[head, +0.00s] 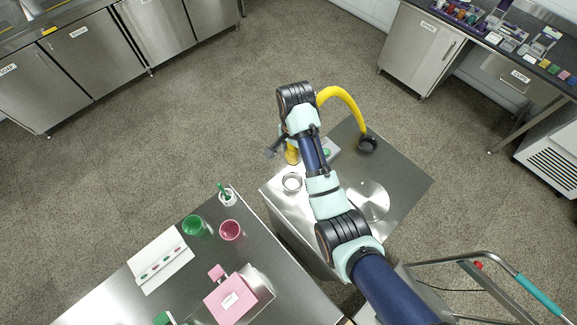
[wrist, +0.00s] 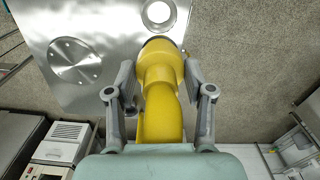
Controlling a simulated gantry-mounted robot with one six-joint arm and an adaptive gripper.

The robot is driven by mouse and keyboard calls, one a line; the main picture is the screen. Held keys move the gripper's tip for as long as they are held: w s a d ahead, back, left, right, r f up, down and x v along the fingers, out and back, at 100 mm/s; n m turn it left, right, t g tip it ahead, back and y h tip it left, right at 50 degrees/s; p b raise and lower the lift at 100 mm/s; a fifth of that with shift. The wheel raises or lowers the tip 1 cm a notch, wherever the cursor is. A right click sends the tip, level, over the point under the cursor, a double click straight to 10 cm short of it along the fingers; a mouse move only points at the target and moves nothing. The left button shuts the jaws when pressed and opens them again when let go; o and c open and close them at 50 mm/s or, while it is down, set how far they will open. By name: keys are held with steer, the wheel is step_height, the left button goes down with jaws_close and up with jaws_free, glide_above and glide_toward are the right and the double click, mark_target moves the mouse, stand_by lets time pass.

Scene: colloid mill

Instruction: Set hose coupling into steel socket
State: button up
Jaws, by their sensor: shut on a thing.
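The yellow hose coupling (head: 292,156) is held in my gripper (head: 282,147). In the wrist view the coupling (wrist: 160,68) sits between the two grey fingers of my gripper (wrist: 158,80), its end pointing at the steel socket. The steel socket (head: 292,182) is a round open ring on the steel table top, just nearer the front than the coupling in the head view. In the wrist view the socket (wrist: 158,13) is at the top edge, apart from the coupling in the picture. The coupling's height above the table is hard to tell.
The yellow hose (head: 345,98) arches from behind my wrist to a dark round fitting (head: 367,144) on the steel table (head: 405,180). A round steel plate (head: 369,200) lies beside my arm. A second bench at lower left holds a green cup (head: 193,225) and a pink cup (head: 230,230).

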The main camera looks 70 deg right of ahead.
mark_target(293, 162)
steer(key=shift+f+b, duration=3.8)
steer(key=shift+f, duration=6)
steer(key=shift+f, duration=0.1)
steer(key=o, duration=1.2)
steer(key=shift+o, duration=0.2)
step_height(293, 162, up, 12)
steer(key=shift+r+p, duration=0.1)
steer(key=shift+p, duration=0.7)
